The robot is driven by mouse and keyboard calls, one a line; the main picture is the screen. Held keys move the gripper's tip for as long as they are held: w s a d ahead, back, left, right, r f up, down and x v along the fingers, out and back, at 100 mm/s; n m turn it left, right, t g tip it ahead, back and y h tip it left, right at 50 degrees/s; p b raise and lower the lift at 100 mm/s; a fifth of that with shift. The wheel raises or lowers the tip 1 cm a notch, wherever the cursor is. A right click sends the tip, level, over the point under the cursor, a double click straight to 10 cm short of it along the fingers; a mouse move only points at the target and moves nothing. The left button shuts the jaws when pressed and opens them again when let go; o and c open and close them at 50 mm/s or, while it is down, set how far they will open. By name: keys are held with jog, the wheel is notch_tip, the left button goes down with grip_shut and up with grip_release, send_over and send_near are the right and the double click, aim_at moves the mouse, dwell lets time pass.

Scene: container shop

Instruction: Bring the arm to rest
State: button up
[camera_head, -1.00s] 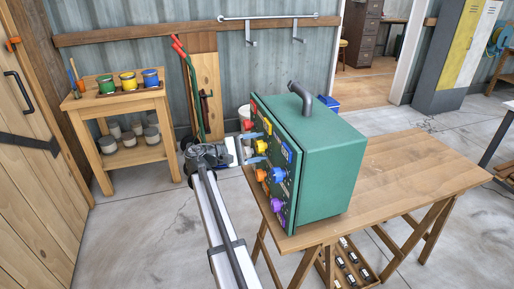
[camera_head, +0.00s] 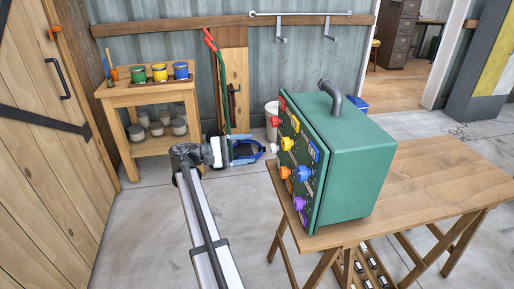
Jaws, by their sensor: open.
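My gripper (camera_head: 250,152) is at the end of my arm, left of the green box (camera_head: 352,170). It is open, with its bluish fingers pointing right toward the box's front panel. A gap separates the fingers from the panel, and nothing shows between them. The box stands on a wooden table (camera_head: 430,185) and has a grey bent pipe (camera_head: 331,94) on top. Its panel carries several coloured knobs, among them a yellow knob (camera_head: 287,144), a blue knob (camera_head: 304,173) and a purple knob (camera_head: 299,203).
A wooden stand (camera_head: 148,95) with coloured paint pots and jars is at the back left. A wooden door (camera_head: 45,150) is at the left. Concrete floor (camera_head: 145,225) lies open around my arm.

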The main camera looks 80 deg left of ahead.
jog(key=shift+s, duration=0.5)
dwell(0.4)
